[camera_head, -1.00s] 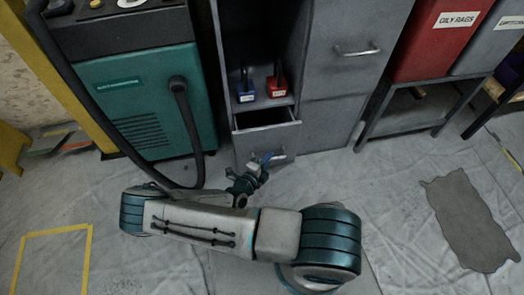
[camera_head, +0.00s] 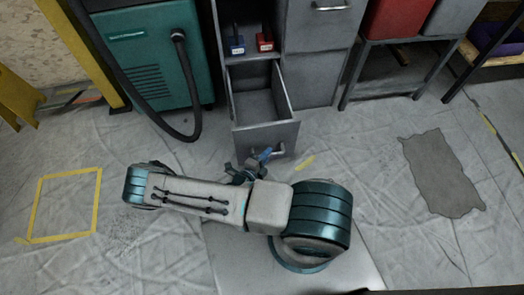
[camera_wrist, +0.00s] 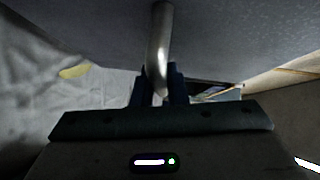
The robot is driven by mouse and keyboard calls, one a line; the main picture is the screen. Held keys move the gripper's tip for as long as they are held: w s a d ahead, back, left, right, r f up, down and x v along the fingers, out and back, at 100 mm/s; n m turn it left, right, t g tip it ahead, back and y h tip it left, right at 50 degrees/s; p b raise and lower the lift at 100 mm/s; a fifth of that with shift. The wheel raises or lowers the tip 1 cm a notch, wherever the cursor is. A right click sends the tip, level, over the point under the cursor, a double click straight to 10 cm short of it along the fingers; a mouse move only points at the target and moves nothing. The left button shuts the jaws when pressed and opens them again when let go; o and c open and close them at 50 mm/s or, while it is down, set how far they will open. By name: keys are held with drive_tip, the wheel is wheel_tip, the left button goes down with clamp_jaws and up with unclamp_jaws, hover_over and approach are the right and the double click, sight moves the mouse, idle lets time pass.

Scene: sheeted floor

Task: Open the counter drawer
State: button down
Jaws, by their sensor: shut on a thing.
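The counter drawer (camera_head: 262,137) is grey and stands well out of the grey cabinet (camera_head: 308,80), low down. Its inside shows from above and looks empty. Its bar handle (camera_head: 279,150) is on the front face. My gripper (camera_head: 262,156) is at the drawer front, shut on the handle. In the wrist view the metal handle (camera_wrist: 161,45) runs down between the two fingers of my gripper (camera_wrist: 159,88). The far ends of the fingers are partly hidden behind the handle.
A red and a blue padlock-like item (camera_head: 265,42) (camera_head: 236,45) stand on the shelf above the drawer. A teal machine (camera_head: 150,60) with a black hose (camera_head: 188,100) stands at left. A metal stand (camera_head: 400,60) is at right. The sheeted floor is clear around a grey patch (camera_head: 440,175).

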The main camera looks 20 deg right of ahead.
drive_tip(key=shift+s+a, duration=0.1)
drive_tip(key=c, duration=1.5)
unclamp_jaws()
drive_tip(key=shift+o, duration=0.2)
